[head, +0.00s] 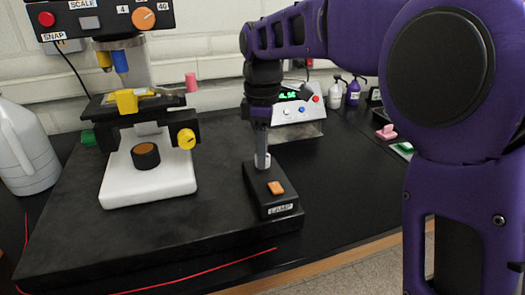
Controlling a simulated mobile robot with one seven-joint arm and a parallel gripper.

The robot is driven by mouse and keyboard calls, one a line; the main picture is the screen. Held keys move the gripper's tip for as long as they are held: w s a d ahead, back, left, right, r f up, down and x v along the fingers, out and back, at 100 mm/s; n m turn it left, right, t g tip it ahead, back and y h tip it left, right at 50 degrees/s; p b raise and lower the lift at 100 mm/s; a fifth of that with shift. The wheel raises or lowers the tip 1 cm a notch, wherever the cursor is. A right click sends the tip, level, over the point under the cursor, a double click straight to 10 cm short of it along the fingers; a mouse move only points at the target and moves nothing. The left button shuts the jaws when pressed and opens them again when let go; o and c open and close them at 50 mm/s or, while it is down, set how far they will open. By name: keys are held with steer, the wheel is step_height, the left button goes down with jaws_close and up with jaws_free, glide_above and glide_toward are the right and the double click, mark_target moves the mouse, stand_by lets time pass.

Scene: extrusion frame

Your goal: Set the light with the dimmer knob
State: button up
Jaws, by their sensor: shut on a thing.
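The lamp box (258,202), black with a "LAMP" label, stands on the dark base plate beside the microscope. A small pale dimmer knob (262,161) sits behind the switch, mostly covered by the fingers. My gripper (262,154) points straight down from above and is shut on the knob. Which way the knob is turned cannot be told.
The microscope with its white base (148,190) and yellow focus knob (186,139) stands left of the lamp box. A grey device with a green display (297,115) is behind my gripper. A white jug (25,150) stands at far left.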

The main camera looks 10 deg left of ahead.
jaws_close()
steer(key=shift+r+m+p, duration=0.1)
steer(key=shift+m+p, duration=0.2)
steer(key=shift+p, duration=0.1)
steer(key=m+p, duration=0.2)
steer(key=shift+r+m, duration=0.1)
steer(key=shift+m, duration=0.3)
steer(key=m+p, duration=0.2)
steer(key=m, duration=0.1)
steer(key=shift+m, duration=0.3)
steer(key=shift+m+p, duration=0.85)
steer(key=shift+m, duration=0.85)
steer(key=o, duration=1)
jaws_free()
steer(key=shift+f, duration=0.2)
steer(key=shift+c, duration=0.2)
